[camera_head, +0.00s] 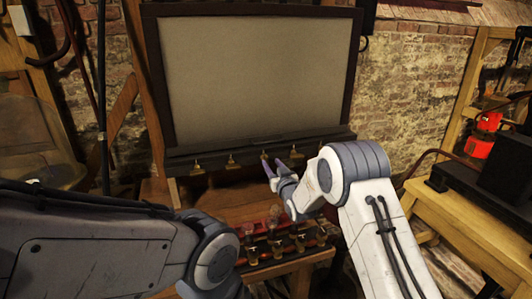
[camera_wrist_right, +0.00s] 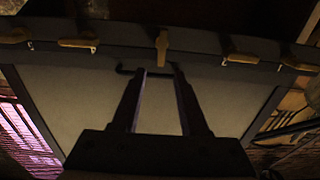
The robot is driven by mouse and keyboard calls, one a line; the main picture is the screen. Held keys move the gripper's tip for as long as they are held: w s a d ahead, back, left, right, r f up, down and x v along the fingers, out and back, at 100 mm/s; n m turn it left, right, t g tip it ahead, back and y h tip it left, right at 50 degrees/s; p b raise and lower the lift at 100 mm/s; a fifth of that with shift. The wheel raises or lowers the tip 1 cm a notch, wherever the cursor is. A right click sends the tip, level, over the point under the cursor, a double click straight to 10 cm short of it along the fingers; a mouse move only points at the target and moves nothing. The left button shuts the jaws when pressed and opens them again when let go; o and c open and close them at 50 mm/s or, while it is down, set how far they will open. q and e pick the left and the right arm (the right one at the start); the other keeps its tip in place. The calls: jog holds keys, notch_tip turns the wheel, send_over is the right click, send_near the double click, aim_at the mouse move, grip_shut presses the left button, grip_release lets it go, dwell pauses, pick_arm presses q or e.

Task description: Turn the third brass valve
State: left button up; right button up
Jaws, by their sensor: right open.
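A row of several brass valves runs along the dark ledge (camera_head: 180,166) under a large grey panel. The third valve (camera_head: 264,156) from the left is just beyond my right gripper (camera_head: 279,167). In the right wrist view this middle valve (camera_wrist_right: 162,45) has its handle upright in the picture, while its neighbours (camera_wrist_right: 77,43) lie sideways. My right gripper (camera_wrist_right: 160,72) is open, its two fingers pointing at the middle valve, one to each side of its line. Nothing is held; whether the fingers touch the valve cannot be told. My left gripper is out of view.
The grey panel (camera_head: 260,80) in a dark frame stands above the ledge. Below it, a wooden bench holds glass jars (camera_head: 275,245) in a row. A dark box (camera_head: 505,165) sits on a wooden table at right. A glass vessel (camera_head: 35,140) is at left.

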aim_at(267, 158)
jog(key=shift+p+x, duration=1)
jog(key=shift+x, duration=2.3)
jog(key=shift+c, duration=0.3)
grip_shut()
